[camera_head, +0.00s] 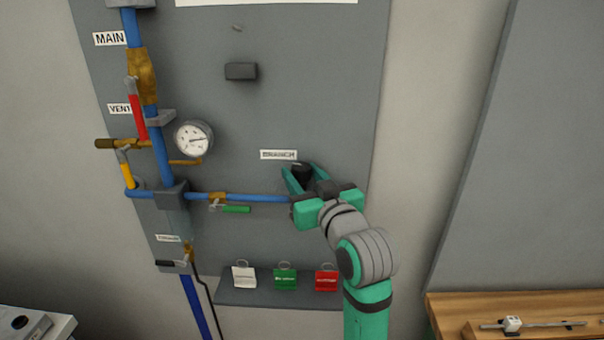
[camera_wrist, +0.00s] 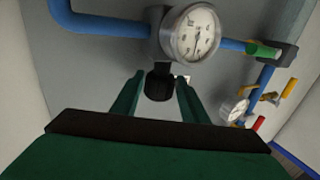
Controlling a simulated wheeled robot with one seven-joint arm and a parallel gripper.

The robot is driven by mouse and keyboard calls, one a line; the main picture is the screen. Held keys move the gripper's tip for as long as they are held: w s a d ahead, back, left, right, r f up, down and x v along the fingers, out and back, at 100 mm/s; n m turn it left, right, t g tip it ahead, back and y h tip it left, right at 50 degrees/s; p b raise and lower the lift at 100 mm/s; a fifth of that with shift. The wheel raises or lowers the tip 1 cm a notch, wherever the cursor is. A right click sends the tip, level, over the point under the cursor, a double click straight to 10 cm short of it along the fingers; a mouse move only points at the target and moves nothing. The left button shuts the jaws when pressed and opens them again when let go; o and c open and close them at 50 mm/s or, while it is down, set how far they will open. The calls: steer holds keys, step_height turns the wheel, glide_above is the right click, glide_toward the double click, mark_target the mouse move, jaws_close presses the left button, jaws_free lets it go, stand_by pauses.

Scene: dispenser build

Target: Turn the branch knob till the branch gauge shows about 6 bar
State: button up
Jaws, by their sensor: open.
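The black branch knob (camera_wrist: 159,86) shows between my two green fingers in the wrist view. In the head view it is a dark shape (camera_head: 302,172) between the fingers, below the BRANCH label (camera_head: 278,154). My gripper (camera_wrist: 160,80) is open around the knob; in the head view (camera_head: 299,169) it reaches to the panel. The branch gauge (camera_wrist: 194,34) is a round white dial just beyond the knob in the wrist view. Its dark needle lies near the dial's lower middle, but the numbers are too small to read. My gripper hides this gauge in the head view.
Another gauge (camera_head: 192,139) sits at the left by the blue main pipe (camera_head: 160,150). A red lever (camera_head: 138,117), a yellow lever (camera_head: 127,173) and a green lever (camera_head: 236,209) stand along the pipes. Several tags hang on a grey shelf (camera_head: 255,298) below my gripper.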

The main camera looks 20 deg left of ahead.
steer(key=shift+w+a, duration=0.25)
steer(key=shift+w, duration=0.1)
steer(key=shift+c, duration=0.2)
steer(key=c, duration=0.7)
steer(key=shift+h, duration=0.3)
steer(key=shift+m+t+h, duration=0.85)
steer(key=shift+m+h, duration=0.3)
steer(key=shift+h, duration=0.3)
steer(key=shift+m+t+h, duration=0.85)
steer(key=shift+m+h, duration=0.3)
steer(key=shift+h, duration=0.3)
steer(key=shift+m+h, duration=0.5)
steer(key=shift+h, duration=0.2)
steer(key=shift+t+h, duration=0.3)
